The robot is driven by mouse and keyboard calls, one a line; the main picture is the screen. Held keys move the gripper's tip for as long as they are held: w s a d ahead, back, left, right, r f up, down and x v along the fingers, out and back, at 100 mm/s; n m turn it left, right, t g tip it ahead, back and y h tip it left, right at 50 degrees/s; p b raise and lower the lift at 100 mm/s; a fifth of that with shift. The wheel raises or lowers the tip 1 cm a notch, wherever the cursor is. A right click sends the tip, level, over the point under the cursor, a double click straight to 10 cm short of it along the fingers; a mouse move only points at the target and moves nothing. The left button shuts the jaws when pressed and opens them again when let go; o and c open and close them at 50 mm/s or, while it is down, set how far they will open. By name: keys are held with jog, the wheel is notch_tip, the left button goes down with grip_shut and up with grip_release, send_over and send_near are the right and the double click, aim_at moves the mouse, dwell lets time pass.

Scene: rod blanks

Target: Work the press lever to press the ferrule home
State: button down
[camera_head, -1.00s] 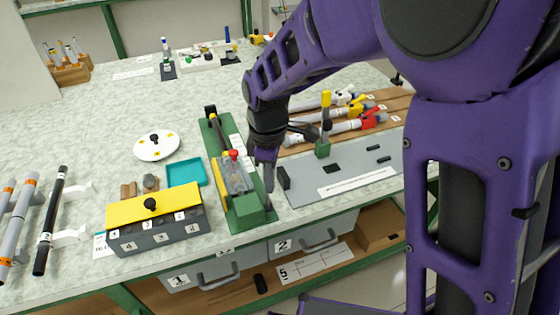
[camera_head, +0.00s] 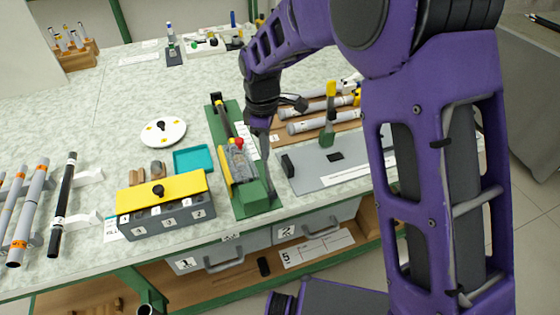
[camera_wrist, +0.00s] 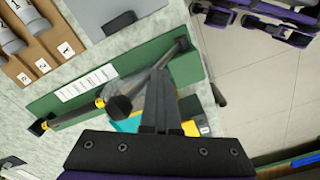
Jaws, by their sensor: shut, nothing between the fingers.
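The press stands on a green base (camera_head: 221,123) near the front of the bench in the head view. It has a grey and yellow body, a red knob (camera_head: 239,143) and a dark rod (camera_head: 224,120) lying along the base behind it. The green base (camera_wrist: 185,68) also shows in the wrist view, with a round black end (camera_wrist: 119,107) left of my fingers; I cannot tell whether that is the lever's. My gripper (camera_head: 269,192) is shut and empty, pointing down at the press's right side. In the wrist view my gripper (camera_wrist: 160,80) covers part of the press. The ferrule cannot be made out, and contact is unclear.
A grey board (camera_head: 315,175) with an upright yellow-topped tool (camera_head: 330,105) lies right of the press. A yellow-lidded box (camera_head: 162,193) and a teal tray (camera_head: 193,159) stand left. Rods lie far left and on a wooden rack (camera_head: 290,137) behind. Drawers (camera_head: 230,255) sit below the bench edge.

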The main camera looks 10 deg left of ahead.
jog(key=shift+w+a+r, duration=0.1)
jog(key=shift+w+a, duration=0.1)
jog(key=shift+w, duration=0.15)
jog(key=shift+s+d, duration=0.1)
jog(key=shift+s, duration=0.05)
jog(key=shift+s+d+b, duration=0.7)
jog(key=shift+s+d, duration=3.9)
jog(key=shift+s, duration=2.4)
notch_tip(320, 180, up, 8)
jog(key=p, duration=0.6)
jog(key=shift+w, duration=0.1)
